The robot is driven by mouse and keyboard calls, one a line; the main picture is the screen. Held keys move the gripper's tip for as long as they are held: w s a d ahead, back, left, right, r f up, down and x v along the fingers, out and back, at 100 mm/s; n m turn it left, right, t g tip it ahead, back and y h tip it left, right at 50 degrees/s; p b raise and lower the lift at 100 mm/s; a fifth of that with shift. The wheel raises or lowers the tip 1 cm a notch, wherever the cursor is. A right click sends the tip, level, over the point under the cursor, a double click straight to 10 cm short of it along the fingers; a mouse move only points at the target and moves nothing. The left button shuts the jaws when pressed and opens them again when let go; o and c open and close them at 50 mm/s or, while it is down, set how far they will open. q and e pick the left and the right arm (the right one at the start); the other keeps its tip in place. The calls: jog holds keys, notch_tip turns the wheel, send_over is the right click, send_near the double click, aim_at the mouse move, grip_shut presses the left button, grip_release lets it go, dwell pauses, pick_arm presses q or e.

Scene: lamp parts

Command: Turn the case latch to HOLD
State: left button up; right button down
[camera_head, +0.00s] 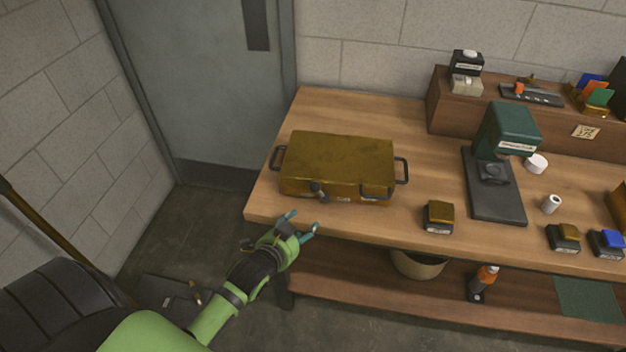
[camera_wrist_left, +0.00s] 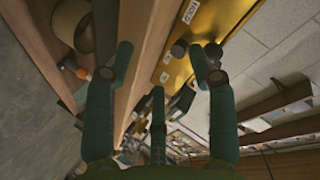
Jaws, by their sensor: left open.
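The case (camera_head: 338,160) is a brass-coloured box with dark side handles, lying closed on the workbench near its left front corner. Its dark latch knob (camera_head: 319,190) is on the front face; small pale labels sit to its right. The latch's exact setting is too small to tell. My left gripper (camera_head: 302,222) is open and empty, in front of and below the case, by the bench's front edge. In the left wrist view the case (camera_wrist_left: 216,30) appears beyond the fingers, with a white label reading HOLD (camera_wrist_left: 190,12). My right gripper is not in view.
The wooden bench (camera_head: 270,190) has a lower shelf with a bin (camera_head: 418,265) and an orange-topped bottle (camera_head: 484,283). A brass-topped block (camera_head: 438,216) stands right of the case. A green stand machine (camera_head: 507,135) is farther right. A grey door (camera_head: 205,85) is behind.

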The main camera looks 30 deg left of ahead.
pick_arm(q)
jog(key=t, duration=0.1)
send_near(315, 191)
jog(key=w+f, duration=0.1)
jog(key=w, duration=0.1)
jog(key=m, duration=0.1)
jog(key=shift+t, duration=0.3)
jog(key=p+x, duration=0.1)
jog(key=x, duration=0.5)
jog(key=shift+w+a+f, duration=0.1)
jog(key=shift+w+f, duration=0.05)
jog(key=shift+w, duration=0.25)
grip_shut()
